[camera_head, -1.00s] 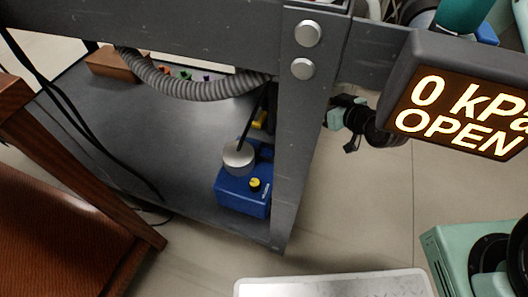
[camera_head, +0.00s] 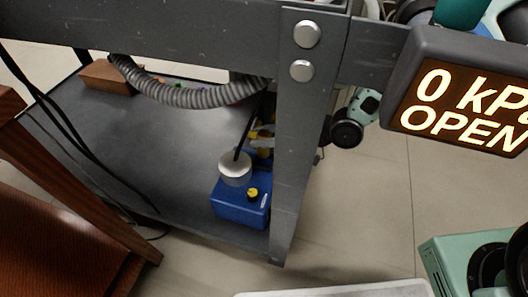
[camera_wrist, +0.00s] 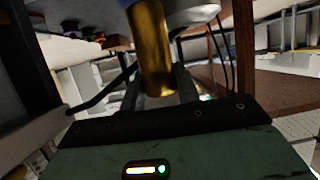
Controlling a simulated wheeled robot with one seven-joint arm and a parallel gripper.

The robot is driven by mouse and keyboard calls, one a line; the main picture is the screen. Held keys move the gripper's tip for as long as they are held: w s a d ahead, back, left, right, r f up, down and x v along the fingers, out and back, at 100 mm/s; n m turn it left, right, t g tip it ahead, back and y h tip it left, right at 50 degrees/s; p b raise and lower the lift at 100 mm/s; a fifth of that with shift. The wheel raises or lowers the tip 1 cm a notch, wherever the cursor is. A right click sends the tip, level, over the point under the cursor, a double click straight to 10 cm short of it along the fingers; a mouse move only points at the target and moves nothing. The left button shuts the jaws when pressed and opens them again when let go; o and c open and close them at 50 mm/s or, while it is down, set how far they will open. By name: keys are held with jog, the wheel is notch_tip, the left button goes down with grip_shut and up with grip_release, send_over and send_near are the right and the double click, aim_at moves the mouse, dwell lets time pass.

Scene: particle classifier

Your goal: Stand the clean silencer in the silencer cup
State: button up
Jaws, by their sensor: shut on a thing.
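A shiny brass-coloured cylinder, which looks like the silencer (camera_wrist: 152,52), stands out in the upper middle of the wrist view. My gripper (camera_wrist: 156,92) is shut on it; the fingertips are hard to make out in the dark picture. In the head view my wrist and gripper are mostly hidden behind the grey bench leg, with small yellow and dark parts showing just left of it, behind the blue pump (camera_head: 240,205). I cannot pick out the silencer cup for certain in either view.
The blue pump, with a pale round canister (camera_head: 235,168) on top, stands on the grey lower shelf (camera_head: 160,150). A ribbed hose (camera_head: 185,92) and black cables hang above. The bench leg (camera_head: 298,130) blocks the right. A display (camera_head: 465,95) reads 0 kPa OPEN.

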notch_tip(320, 180, down, 5)
jog(key=shift+r+b, duration=0.2)
jog(key=shift+b, duration=0.65)
jog(key=shift+r, duration=0.1)
jog(key=o, duration=0.6)
jog(key=shift+f, duration=0.2)
jog(key=o, duration=0.4)
jog(key=shift+r, duration=0.1)
